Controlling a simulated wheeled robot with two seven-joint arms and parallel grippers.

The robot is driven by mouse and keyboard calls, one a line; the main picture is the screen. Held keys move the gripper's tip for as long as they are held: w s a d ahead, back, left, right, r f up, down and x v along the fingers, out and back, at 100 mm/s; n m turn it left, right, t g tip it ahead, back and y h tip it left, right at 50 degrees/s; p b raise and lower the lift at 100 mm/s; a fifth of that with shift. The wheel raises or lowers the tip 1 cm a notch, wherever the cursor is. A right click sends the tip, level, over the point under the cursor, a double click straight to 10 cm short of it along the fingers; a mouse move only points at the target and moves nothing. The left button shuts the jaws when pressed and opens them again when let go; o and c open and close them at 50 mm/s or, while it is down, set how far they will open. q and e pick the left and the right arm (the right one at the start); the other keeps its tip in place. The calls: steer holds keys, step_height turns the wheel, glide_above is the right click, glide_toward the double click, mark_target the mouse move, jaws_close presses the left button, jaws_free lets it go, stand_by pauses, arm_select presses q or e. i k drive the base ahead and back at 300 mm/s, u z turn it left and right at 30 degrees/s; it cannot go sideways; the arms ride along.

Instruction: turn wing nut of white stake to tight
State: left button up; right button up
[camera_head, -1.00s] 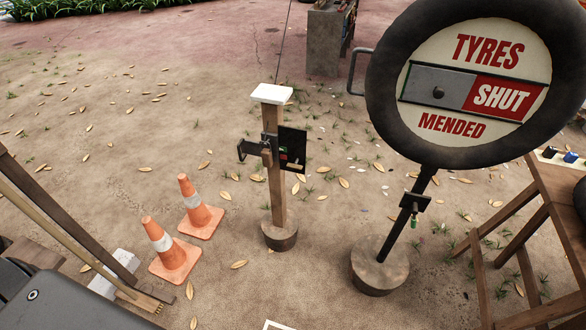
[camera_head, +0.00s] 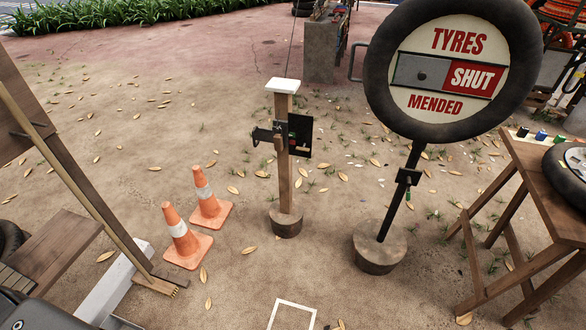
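The white stake is a wooden post (camera_head: 285,187) with a white cap (camera_head: 283,85), standing upright in a round wooden base (camera_head: 286,223). A dark bracket (camera_head: 263,135) sticks out to the left of the post at upper-middle height. A black plate (camera_head: 300,135) with small green and red marks is on its right side. The wing nut is too small to tell apart from the bracket, so its setting cannot be read. Neither of my grippers is in view.
A tyre-framed sign (camera_head: 451,131) stands on a round base (camera_head: 380,250) right of the stake. Two orange cones (camera_head: 187,240) (camera_head: 209,202) stand to its left. A wooden table (camera_head: 545,190) is at right. A white square outline (camera_head: 291,316) lies on open ground in front.

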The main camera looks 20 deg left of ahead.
mark_target(302, 148)
steer(key=k, duration=0.6)
steer(key=z, duration=0.7)
steer(key=i, duration=1.9)
steer(key=u, duration=0.7)
